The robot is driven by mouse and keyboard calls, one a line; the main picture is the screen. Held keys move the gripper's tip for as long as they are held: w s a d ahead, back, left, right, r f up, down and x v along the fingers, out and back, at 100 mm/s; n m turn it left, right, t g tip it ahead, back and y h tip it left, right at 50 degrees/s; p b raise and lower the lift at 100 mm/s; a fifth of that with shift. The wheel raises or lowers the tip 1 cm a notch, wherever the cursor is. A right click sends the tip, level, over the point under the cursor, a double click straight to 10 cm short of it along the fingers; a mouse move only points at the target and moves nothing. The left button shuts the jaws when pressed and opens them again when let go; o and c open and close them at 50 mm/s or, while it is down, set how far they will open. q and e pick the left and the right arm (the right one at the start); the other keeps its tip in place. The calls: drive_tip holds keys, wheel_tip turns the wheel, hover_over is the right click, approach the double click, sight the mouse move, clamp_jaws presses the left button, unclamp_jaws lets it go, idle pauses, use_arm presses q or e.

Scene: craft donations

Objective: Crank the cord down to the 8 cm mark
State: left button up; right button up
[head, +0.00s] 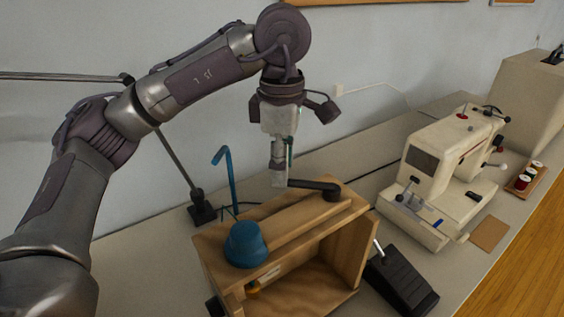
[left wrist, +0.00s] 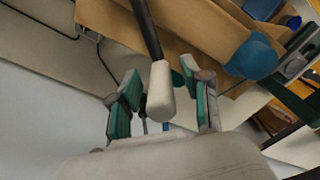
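A wooden box (head: 345,205) stands on the table. On its top is a crank with a dark arm (head: 315,186) and a pale upright handle (head: 279,178). In the left wrist view, the pale handle (left wrist: 160,95) lies between the teal-padded fingers of my left gripper (left wrist: 163,106), which are apart with gaps on both sides. In the head view my left gripper (head: 281,158) points down at the handle from above. I cannot make out the cord or an 8 cm mark. My right gripper is not in view.
A blue rounded piece (head: 246,246) sits on the box's left end, with a blue hooked rod (head: 229,180) behind it. A black pedal (head: 402,284) is right of the box. A cream sewing machine (head: 445,175) and spool tray (head: 525,180) stand farther right. A dark stand (head: 201,207) is behind.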

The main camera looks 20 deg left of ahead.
use_arm(q)
drive_tip(key=shift+r, duration=0.15)
wheel_tip(320, 180, up, 12)
drive_tip(key=shift+f, duration=0.1)
idle(0.4)
idle(0.7)
